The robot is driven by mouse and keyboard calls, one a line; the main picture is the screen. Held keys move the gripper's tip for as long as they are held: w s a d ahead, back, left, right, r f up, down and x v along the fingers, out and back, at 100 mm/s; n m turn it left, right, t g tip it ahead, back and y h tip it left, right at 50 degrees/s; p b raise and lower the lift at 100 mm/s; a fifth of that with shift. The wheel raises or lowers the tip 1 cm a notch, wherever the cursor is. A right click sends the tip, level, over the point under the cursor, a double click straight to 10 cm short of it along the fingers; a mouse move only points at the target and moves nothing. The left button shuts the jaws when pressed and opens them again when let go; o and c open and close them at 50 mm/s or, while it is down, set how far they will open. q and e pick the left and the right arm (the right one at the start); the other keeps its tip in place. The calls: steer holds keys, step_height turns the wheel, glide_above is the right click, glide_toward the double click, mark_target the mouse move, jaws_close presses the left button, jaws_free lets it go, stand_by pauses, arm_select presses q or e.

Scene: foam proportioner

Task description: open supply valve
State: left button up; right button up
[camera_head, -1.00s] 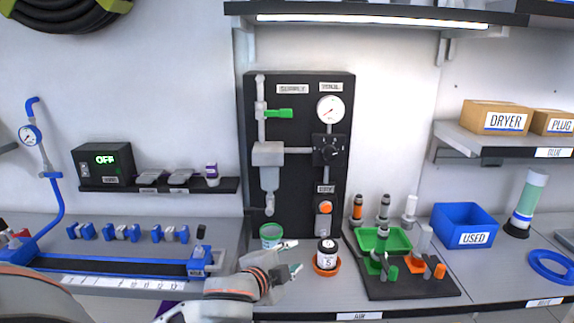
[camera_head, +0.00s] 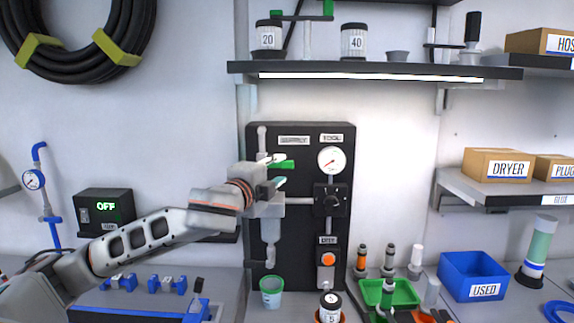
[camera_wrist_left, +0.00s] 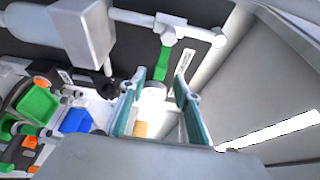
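The supply valve has a green lever handle (camera_head: 285,165) that sticks out sideways to the right from a grey vertical pipe on the black panel, beneath the SUPPLY label (camera_head: 293,140). My left gripper (camera_head: 277,171) is in front of this valve, its fingers above and below the handle's level and pointing right. In the left wrist view the green handle (camera_wrist_left: 163,62) shows in the gap at the tips of the open gripper (camera_wrist_left: 161,79). The fingers look apart, and no clear contact with the handle shows. My gripper hides part of the pipe. My right gripper is not in view.
A pressure gauge (camera_head: 332,159) and a black knob (camera_head: 333,200) sit on the panel right of the valve. A lit shelf (camera_head: 375,70) runs above. The display box (camera_head: 105,208) reads OFF.

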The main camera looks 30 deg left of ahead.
mark_target(286, 165)
arm_select(q)
steer(key=w, duration=0.4)
steer(key=w+a+p, duration=0.1)
steer(key=w, duration=0.1)
jaws_close()
